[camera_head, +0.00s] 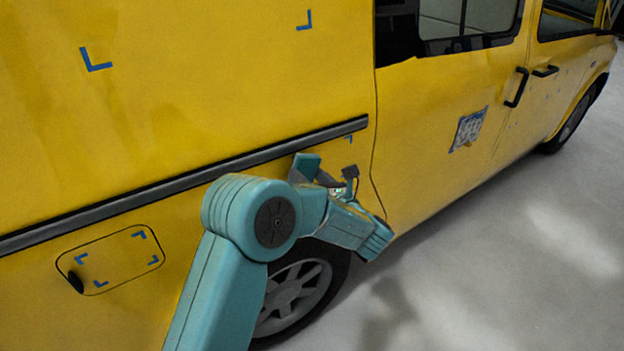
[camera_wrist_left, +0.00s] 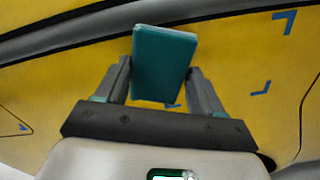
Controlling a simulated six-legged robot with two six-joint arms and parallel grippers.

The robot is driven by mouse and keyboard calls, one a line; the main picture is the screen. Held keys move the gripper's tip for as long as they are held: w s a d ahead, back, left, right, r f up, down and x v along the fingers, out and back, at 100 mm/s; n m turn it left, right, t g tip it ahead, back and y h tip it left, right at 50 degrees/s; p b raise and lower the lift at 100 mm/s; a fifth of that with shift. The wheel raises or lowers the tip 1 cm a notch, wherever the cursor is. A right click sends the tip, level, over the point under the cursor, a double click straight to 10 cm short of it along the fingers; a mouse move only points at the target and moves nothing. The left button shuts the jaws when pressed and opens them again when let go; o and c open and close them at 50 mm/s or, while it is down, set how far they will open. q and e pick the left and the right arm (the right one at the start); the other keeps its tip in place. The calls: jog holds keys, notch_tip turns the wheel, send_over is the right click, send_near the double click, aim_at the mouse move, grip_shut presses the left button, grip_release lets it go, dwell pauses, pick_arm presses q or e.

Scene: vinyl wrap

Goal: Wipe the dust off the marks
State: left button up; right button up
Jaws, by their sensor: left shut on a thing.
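My left gripper (camera_head: 318,174) is beside the van's lower side, below the dark trim strip, in front of the rear wheel arch. In the left wrist view the gripper (camera_wrist_left: 158,68) is shut on a flat teal wiping block (camera_wrist_left: 164,55). The block also shows in the head view (camera_head: 304,166); I cannot tell whether it touches the panel. Blue corner marks sit on the yellow van: one upper left (camera_head: 96,60), one at the top (camera_head: 305,20), and a small one (camera_head: 348,139) under the trim. Faint darker smudges show on the upper panel. My right gripper is out of view.
The black trim strip (camera_head: 190,180) runs along the van's side. A fuel flap (camera_head: 112,258) with several blue corner marks is at lower left. The rear wheel (camera_head: 290,297) is behind my arm. Pale floor (camera_head: 520,250) is clear at right.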

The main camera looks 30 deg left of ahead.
aim_at(319, 168)
pick_arm(q)
jog(key=shift+x, duration=1)
dwell(0.4)
jog(key=w, duration=0.2)
jog(key=w+d+p, duration=0.1)
jog(key=shift+w+d, duration=0.2)
jog(key=shift+w, duration=0.15)
jog(key=shift+s+a, duration=0.3)
jog(key=shift+s, duration=0.3)
jog(key=shift+s+a, duration=0.3)
jog(key=shift+s, duration=0.35)
jog(key=shift+s+a, duration=0.3)
jog(key=shift+s, duration=0.3)
